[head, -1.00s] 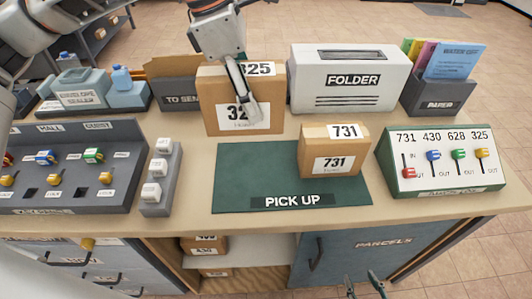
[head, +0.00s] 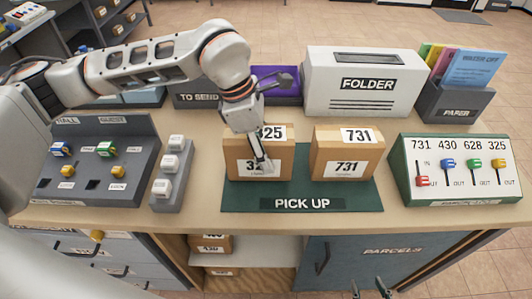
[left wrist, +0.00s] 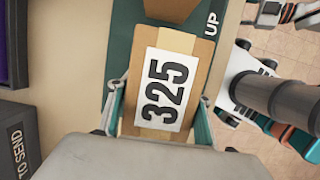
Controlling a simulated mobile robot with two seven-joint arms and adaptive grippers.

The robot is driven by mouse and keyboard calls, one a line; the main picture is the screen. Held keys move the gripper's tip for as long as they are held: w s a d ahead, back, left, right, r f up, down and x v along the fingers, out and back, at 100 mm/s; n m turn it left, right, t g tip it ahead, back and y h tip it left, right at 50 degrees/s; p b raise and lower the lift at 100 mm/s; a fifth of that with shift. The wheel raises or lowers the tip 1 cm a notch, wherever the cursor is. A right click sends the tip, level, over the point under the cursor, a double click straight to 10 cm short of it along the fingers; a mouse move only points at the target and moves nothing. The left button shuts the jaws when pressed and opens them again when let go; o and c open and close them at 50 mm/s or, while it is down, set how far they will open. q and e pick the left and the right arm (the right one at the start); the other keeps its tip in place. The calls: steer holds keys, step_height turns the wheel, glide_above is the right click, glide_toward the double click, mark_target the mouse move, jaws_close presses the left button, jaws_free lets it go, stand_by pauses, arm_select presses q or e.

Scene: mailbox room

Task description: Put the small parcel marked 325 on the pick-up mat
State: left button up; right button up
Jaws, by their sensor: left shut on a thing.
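The cardboard parcel marked 325 (head: 282,160) is upright at the left part of the green pick-up mat (head: 306,190). I cannot tell whether its base touches the mat. My left gripper (head: 264,166) is shut on it from above, one finger across its front label. In the left wrist view the 325 label (left wrist: 163,90) lies on the parcel's top, with a finger on each side. My right gripper (head: 370,289) shows only its fingertips at the bottom edge, apart and empty.
A parcel marked 731 (head: 346,155) stands on the mat's right part, a narrow gap from 325. A lever panel (head: 460,172) is to the right, a white folder machine (head: 362,85) behind, a grey key panel (head: 90,165) to the left. A purple box (head: 280,85) is behind 325.

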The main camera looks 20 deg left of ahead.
arm_select(q)
steer(key=shift+f, duration=0.65)
steer(key=o, duration=1.7)
steer(key=shift+f, duration=0.15)
steer(key=v, duration=1.2)
steer(key=shift+a, duration=0.1)
